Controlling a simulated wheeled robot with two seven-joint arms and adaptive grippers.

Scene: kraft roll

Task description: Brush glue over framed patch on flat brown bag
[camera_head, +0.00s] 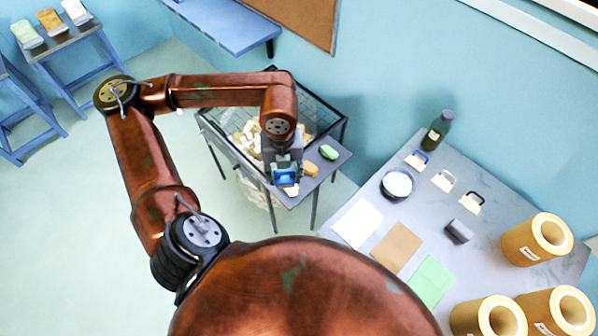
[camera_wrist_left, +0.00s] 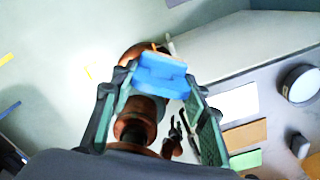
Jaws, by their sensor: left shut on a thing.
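My left gripper (camera_head: 286,180) is shut on a blue block-like thing (camera_wrist_left: 163,74), which sits between its fingertips in the left wrist view. In the head view it is over the small side stand, with a pale bit just below it. The flat brown bag (camera_head: 396,248) lies on the grey table, between a white sheet (camera_head: 358,222) and a green sheet (camera_head: 431,281). I cannot make out a frame on the brown bag. A dark bowl (camera_head: 384,193) with white contents stands behind them. A dark pronged shape beside copper parts in the left wrist view may be my right gripper.
A green block (camera_head: 328,152) and an orange block (camera_head: 311,170) lie on the side stand (camera_head: 322,179), beside a wire bin. The table (camera_head: 490,234) also holds several handled tools, a dark bottle (camera_head: 437,131), a dark grey block (camera_head: 459,231) and large kraft rolls (camera_head: 520,248).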

